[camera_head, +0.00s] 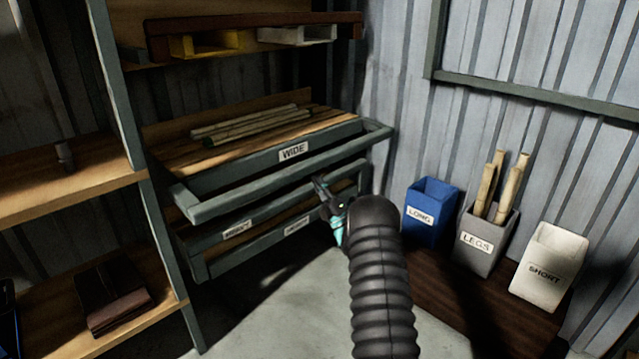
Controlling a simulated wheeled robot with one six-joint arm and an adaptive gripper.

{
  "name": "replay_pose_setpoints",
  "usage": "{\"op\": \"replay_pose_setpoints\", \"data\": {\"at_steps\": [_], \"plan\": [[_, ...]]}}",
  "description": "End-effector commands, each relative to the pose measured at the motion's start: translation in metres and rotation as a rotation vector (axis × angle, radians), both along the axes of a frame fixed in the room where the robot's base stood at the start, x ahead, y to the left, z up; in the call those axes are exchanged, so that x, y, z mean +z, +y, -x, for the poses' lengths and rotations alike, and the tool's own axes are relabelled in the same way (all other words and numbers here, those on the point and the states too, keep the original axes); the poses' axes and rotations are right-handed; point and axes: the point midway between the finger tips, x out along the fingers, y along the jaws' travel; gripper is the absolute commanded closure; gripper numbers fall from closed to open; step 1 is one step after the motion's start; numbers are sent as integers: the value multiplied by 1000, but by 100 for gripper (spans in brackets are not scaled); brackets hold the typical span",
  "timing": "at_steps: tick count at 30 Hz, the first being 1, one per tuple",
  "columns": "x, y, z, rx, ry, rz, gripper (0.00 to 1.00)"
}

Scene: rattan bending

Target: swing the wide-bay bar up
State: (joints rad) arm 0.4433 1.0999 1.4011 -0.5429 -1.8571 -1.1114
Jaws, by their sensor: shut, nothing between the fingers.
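The wide-bay bar (255,189) is a grey-green rail with side arms. It juts out in front of the shelf edge marked WIDE (293,151), and its long front rail runs slightly below that label at the left. My gripper (319,181) is dark with teal parts, shut and empty. Its tips appear just below the bar's front rail, right of its middle. I cannot tell whether they touch it. My dark ribbed arm hides part of the floor and lower rack.
Several canes (245,124) lie on the wide bay's wooden shelf. Lower labelled bays sit below it. At the right stand a blue LONG bin (432,205), a grey LEGS bin (482,245) with canes and a white SHORT bin (548,270). A wooden shelf unit (75,195) is at the left.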

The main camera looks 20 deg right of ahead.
Motion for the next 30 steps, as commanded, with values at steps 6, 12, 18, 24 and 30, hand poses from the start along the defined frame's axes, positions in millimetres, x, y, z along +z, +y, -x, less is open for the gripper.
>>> {"op": "replay_pose_setpoints", "data": {"at_steps": [6,12,18,24,30], "plan": [[3,1,-1,1,0,1,100],[10,2,-4,1,-1,0,100],[18,3,-8,1,-1,0,100],[26,4,-11,1,-3,1,100],[29,5,-12,0,-2,1,100]]}}
